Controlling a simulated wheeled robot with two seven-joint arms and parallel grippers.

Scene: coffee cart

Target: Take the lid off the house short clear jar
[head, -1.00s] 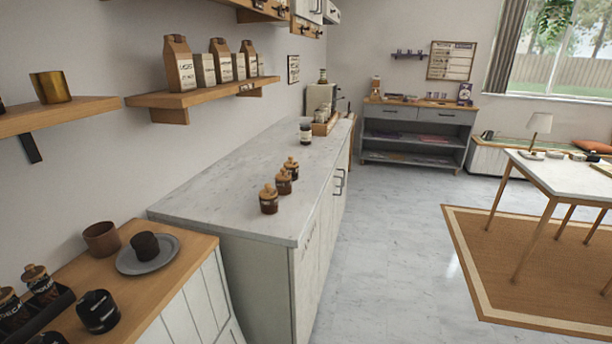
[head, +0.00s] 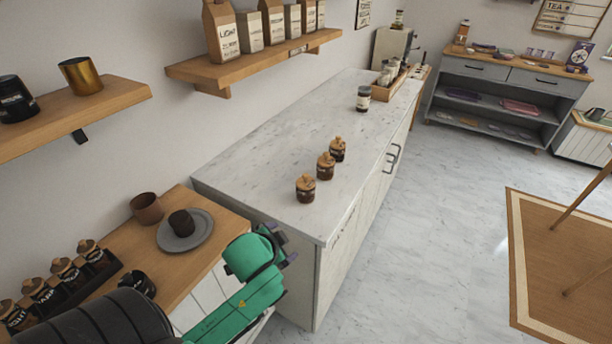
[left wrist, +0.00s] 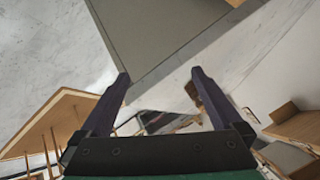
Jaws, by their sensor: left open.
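Three short brown-looking jars with wooden knobbed lids stand in a row on the pale marble counter (head: 265,165): a near jar (head: 305,190), a middle jar (head: 326,168) and a far jar (head: 338,150). All three lids are on. Their labels are too small to read, so I cannot tell which is the house jar. My left gripper (head: 288,248) is at the counter's near end, in front of and apart from the jars. In the left wrist view my left gripper (left wrist: 160,76) is open, with nothing between the fingertips. My right gripper is not in view.
A dark-lidded jar (head: 363,98) stands farther along the counter, before a wooden tray (head: 398,82). A wooden-topped cabinet (head: 215,250) at lower left carries a cup on a grey plate (head: 205,236) and several lidded jars. Shelves line the wall above.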

